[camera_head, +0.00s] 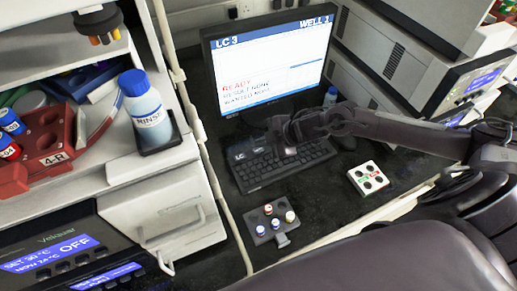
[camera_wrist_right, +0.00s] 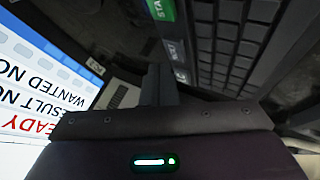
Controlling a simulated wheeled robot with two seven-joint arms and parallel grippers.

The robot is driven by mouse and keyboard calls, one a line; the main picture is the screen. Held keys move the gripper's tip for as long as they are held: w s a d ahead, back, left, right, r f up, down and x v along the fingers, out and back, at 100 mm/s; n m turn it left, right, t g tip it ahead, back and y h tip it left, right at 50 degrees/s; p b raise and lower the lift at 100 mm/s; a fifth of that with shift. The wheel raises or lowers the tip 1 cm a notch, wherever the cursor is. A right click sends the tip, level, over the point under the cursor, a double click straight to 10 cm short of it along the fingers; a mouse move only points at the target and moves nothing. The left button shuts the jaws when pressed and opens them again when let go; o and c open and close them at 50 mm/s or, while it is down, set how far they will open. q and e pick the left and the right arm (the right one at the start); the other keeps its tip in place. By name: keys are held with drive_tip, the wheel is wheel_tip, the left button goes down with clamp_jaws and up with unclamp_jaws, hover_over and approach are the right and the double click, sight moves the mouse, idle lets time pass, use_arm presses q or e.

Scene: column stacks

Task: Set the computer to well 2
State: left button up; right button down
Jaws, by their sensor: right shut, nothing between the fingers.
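The computer monitor (camera_head: 265,65) stands at the back of the bench, and its header reads "LC 3" and "WELL 1". Below, the screen reads "READY", with result and wanted lines. Its screen also shows at the left of the right wrist view (camera_wrist_right: 30,75). The black keyboard (camera_head: 270,175) lies in front of it, with a label "LC" at its left end. My right gripper (camera_head: 285,148) is shut and empty over the keyboard's far side. In the wrist view its fingers (camera_wrist_right: 160,85) are beside the keys (camera_wrist_right: 235,45) and a green key (camera_wrist_right: 160,9); contact cannot be told. My left gripper is out of view.
A small rack with capped vials (camera_head: 271,222) and a white box with round wells (camera_head: 368,179) stand in front of the keyboard. A rinse bottle (camera_head: 146,110) and a red rack (camera_head: 50,140) are at left. Instruments (camera_head: 465,85) stand at right.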

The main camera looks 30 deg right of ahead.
sight(262, 150)
drive_tip(key=shift+f, duration=0.1)
idle(0.4)
drive_tip(key=shift+f, duration=0.35)
drive_tip(key=shift+f+b, duration=0.4)
drive_tip(key=shift+f, duration=0.05)
idle(0.5)
drive_tip(key=shift+r, duration=0.15)
drive_tip(key=shift+r+p, duration=0.75)
drive_tip(key=shift+p, duration=0.15)
wheel_tip(262, 150, up, 5)
drive_tip(key=p, duration=0.5)
drive_tip(key=shift+r, duration=0.1)
idle(1.7)
